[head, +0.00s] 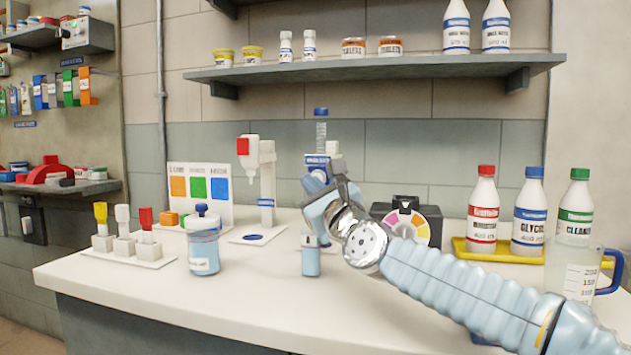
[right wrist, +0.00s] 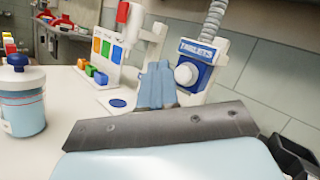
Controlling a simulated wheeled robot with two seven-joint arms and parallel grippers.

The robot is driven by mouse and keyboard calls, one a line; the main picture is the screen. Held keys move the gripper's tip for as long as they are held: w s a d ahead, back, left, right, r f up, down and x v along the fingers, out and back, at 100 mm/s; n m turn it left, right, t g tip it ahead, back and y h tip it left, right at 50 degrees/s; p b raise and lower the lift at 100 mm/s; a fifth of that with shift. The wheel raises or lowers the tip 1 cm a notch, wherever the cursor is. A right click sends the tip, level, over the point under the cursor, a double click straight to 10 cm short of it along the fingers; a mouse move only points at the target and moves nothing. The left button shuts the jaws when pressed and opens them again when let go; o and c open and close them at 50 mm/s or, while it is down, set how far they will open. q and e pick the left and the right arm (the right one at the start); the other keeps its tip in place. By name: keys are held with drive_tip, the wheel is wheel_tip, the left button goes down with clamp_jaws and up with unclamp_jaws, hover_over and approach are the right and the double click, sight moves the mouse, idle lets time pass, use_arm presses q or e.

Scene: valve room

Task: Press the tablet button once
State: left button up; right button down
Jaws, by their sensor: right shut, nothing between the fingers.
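The tablet dispenser (right wrist: 200,55) is white with a blue "TABLETS" panel and a ribbed clear tube. Its round white button (right wrist: 187,74) shows in the right wrist view, just right of my fingers. In the head view the dispenser (head: 320,160) stands on the counter, its lower part hidden by my right gripper (head: 317,203). My right gripper also shows in the right wrist view (right wrist: 158,72), shut and empty. Its tips appear left of the button with a gap in the picture; depth is hard to judge. My left gripper is not in view.
A white drip dispenser (head: 266,185) and a lidded blue jar (head: 204,250) stand to the left. A dark box with a color wheel (head: 408,222) is on the right, near bottles on a yellow tray (head: 500,253). A shelf (head: 380,70) runs above.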

drive_tip(key=shift+s+a, duration=0.25)
drive_tip(key=shift+s, duration=0.6)
drive_tip(key=shift+s+a, duration=0.25)
drive_tip(key=shift+s, duration=0.55)
